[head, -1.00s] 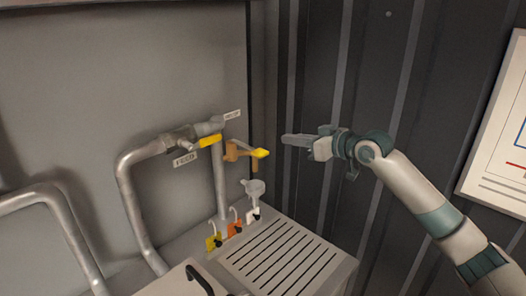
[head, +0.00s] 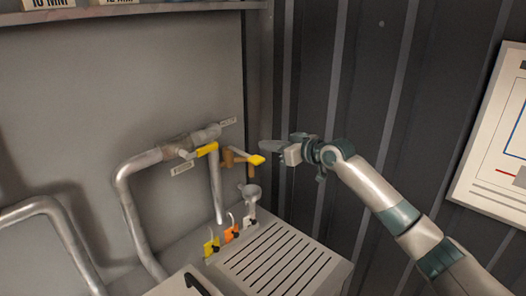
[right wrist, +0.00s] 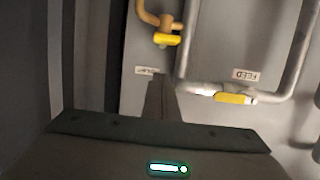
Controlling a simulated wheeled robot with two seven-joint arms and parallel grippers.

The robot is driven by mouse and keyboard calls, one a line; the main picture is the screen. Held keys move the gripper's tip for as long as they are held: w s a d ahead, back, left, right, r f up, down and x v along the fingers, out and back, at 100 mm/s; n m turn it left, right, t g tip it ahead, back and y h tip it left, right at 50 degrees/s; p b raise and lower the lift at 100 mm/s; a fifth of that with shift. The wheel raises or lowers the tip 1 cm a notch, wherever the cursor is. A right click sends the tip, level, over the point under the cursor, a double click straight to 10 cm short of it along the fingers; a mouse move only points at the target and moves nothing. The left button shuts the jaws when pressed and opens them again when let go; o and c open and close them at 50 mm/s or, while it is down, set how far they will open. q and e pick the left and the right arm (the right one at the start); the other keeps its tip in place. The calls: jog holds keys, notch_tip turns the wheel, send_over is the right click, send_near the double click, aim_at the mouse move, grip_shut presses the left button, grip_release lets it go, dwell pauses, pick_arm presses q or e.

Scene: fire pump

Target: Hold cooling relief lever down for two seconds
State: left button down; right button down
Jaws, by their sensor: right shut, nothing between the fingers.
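A brass-coloured valve (head: 231,158) with a yellow lever (head: 257,160) sits beside the grey vertical pipe. It also shows in the right wrist view, the lever (right wrist: 167,39) near the top. I take this as the cooling relief lever, though its label (head: 228,122) is too small to read surely. In the right wrist view the shut fingers (right wrist: 160,98) point toward the pipes. My left gripper is not in view.
Another yellow lever (head: 207,149) is on the pipe by the FEED label (head: 181,168). A grey funnel (head: 250,192) and several coloured tags stand below, behind a slotted grey top (head: 280,262). A dark ribbed wall (head: 390,80) is behind my right arm.

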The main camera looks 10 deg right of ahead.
jog(key=f+p, duration=0.1)
jog(key=w+a+f, duration=0.1)
jog(key=f, duration=0.1)
jog(key=w+f+p, duration=0.1)
jog(key=shift+a+f+p, duration=0.2)
jog(key=shift+f+p, duration=0.1)
jog(key=shift+f, duration=0.05)
notch_tip(320, 180, down, 4)
jog(key=t+b, duration=0.1)
jog(key=b, duration=0.7)
jog(key=shift+s+d+r+y+b, duration=0.1)
jog(key=shift+s+r+y+b, duration=0.1)
jog(key=shift+y+b, duration=0.15)
jog(key=shift+w, duration=0.1)
dwell(3.2)
